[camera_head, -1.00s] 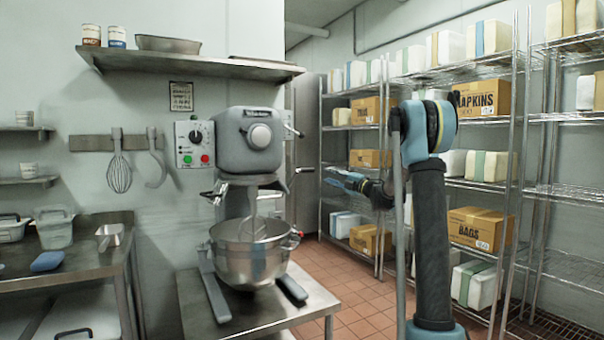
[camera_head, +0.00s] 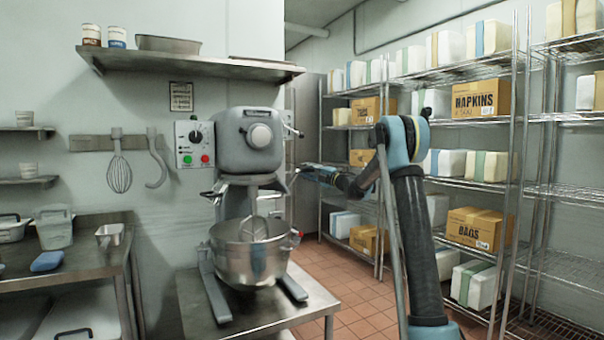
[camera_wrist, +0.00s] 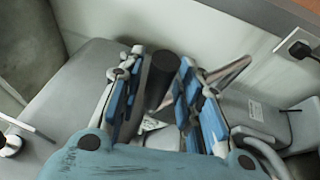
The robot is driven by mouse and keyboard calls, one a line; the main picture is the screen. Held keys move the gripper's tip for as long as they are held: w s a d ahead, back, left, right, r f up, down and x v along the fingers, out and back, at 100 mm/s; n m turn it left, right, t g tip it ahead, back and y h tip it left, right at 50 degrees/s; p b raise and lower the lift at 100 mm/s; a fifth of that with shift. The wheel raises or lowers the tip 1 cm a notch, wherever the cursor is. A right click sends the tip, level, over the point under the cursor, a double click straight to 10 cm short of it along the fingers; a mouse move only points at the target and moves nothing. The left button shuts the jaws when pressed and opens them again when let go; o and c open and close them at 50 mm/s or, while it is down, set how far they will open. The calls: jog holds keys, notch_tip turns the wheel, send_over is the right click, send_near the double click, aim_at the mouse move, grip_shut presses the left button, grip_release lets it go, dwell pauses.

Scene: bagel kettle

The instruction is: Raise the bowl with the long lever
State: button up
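The steel bowl (camera_head: 250,262) sits low in the grey stand mixer (camera_head: 249,150), with the whisk (camera_head: 253,229) reaching down into it. My gripper (camera_head: 300,170) is at the mixer's right side, at the height of the lower head. In the wrist view, my gripper (camera_wrist: 160,95) is open, its blue fingers on both sides of a dark cylindrical grip (camera_wrist: 163,72), which looks like the end of the long lever. A gap shows beside the grip, and I cannot tell whether either finger touches it. In the head view my gripper hides most of this lever.
A shorter lever (camera_head: 291,130) sticks out higher on the mixer's right side. A control box (camera_head: 195,144) hangs on the wall to the left. The steel table (camera_head: 310,308) carries the mixer. Wire shelves (camera_head: 470,125) with boxes stand behind my arm.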

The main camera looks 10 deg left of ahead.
jog(key=shift+x, duration=2.05)
grip_shut()
